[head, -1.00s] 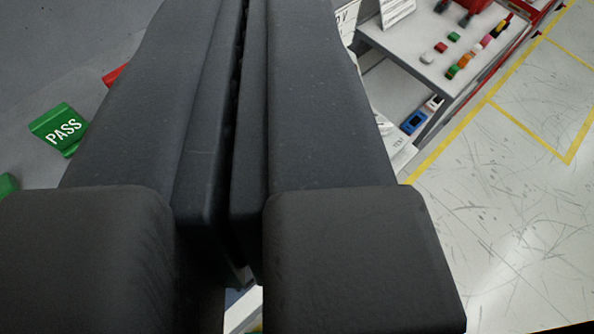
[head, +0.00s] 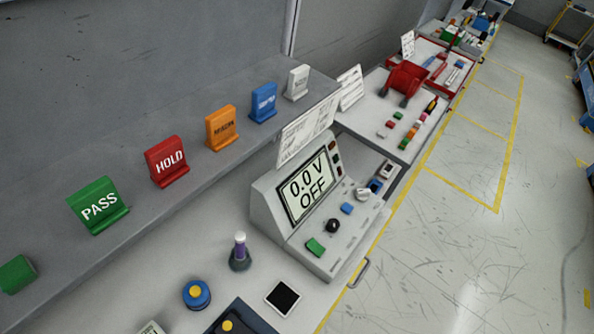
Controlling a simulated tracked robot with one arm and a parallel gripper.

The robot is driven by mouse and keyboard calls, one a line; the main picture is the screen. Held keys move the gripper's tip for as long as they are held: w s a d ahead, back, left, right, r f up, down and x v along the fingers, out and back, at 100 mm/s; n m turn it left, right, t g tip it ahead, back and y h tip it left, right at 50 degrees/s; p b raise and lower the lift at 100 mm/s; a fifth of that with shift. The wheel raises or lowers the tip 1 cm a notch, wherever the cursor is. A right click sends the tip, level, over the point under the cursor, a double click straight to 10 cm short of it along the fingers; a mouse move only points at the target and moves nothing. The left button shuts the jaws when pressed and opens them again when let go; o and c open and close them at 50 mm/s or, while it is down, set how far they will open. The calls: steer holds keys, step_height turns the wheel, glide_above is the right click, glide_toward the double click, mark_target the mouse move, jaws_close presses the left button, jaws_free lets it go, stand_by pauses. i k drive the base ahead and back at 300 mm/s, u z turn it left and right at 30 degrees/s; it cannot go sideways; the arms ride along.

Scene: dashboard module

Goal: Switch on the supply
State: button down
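The supply (head: 268,206) is a light grey console on the bench, right of the picture's middle. Its screen (head: 309,188) reads "0.0 V OFF". On its sloping front are a green button or switch (head: 315,247), a black knob (head: 332,226), a blue button (head: 347,209) and a pale round part (head: 361,194). Small dark and red parts sit beside the screen. My gripper is not in the head view now, and nothing of the arm covers the supply.
Signs, including PASS (head: 99,206) and HOLD (head: 167,162), line the shelf behind. Clear floor (head: 470,240) lies to the right.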

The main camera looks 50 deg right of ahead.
mark_target(313, 245)
steer(key=z, duration=0.1)
steer(key=k, duration=0.9)
steer(key=z, duration=0.8)
steer(key=i, duration=1)
steer(key=u, duration=0.05)
